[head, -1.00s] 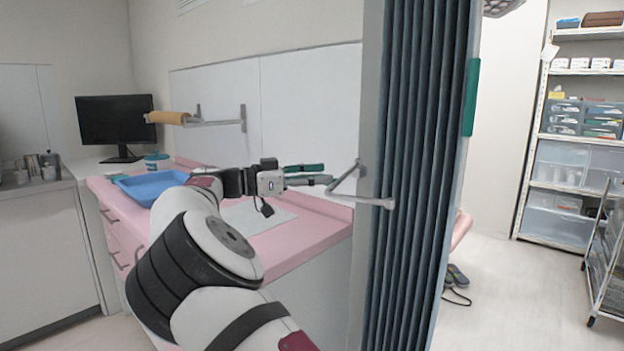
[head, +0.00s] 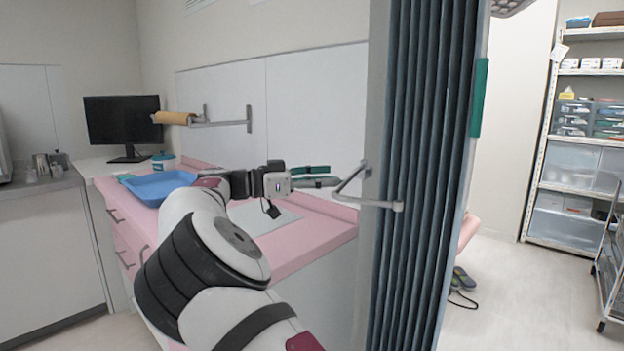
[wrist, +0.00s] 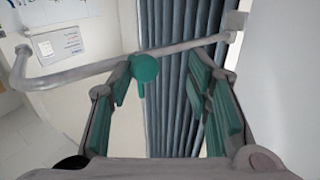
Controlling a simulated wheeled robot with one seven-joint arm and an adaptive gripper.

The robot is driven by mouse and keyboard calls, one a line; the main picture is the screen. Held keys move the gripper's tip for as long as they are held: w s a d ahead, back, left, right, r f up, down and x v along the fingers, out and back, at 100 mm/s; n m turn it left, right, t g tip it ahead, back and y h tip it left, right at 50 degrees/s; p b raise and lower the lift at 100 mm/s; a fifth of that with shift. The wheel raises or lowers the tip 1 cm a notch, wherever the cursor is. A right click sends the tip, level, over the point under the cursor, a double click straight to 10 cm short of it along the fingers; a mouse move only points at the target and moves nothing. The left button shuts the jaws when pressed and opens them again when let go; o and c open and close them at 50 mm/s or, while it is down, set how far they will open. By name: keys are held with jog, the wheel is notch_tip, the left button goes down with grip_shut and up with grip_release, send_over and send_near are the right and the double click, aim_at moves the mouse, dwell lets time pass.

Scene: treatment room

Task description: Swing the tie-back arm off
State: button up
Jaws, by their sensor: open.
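The tie-back arm (head: 365,202) is a bent grey metal bar that reaches from a mount beside the pleated blue-grey curtain (head: 415,180) across the curtain's front. In the wrist view the bar (wrist: 120,63) crosses ahead of the fingers, from a bend at left to a square mount at right. My gripper (head: 332,176) is open at the bar's left side, with its green-padded fingers pointing to it. In the wrist view the gripper (wrist: 165,90) has nothing held between its fingers. A green rounded piece (wrist: 144,67) shows by the left fingertip; I cannot tell what it belongs to.
A pink counter (head: 300,245) with a blue tray (head: 158,187) lies under my arm. A wall-mounted roll holder (head: 220,123) is behind. A green tab (head: 480,98) sits on the curtain's right edge.

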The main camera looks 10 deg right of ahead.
jog(key=a, duration=1.2)
jog(key=shift+s, duration=0.4)
jog(key=shift+r, duration=0.1)
jog(key=s+r+p, duration=0.3)
jog(key=r+p, duration=0.7)
jog(key=shift+s+a+r, duration=0.15)
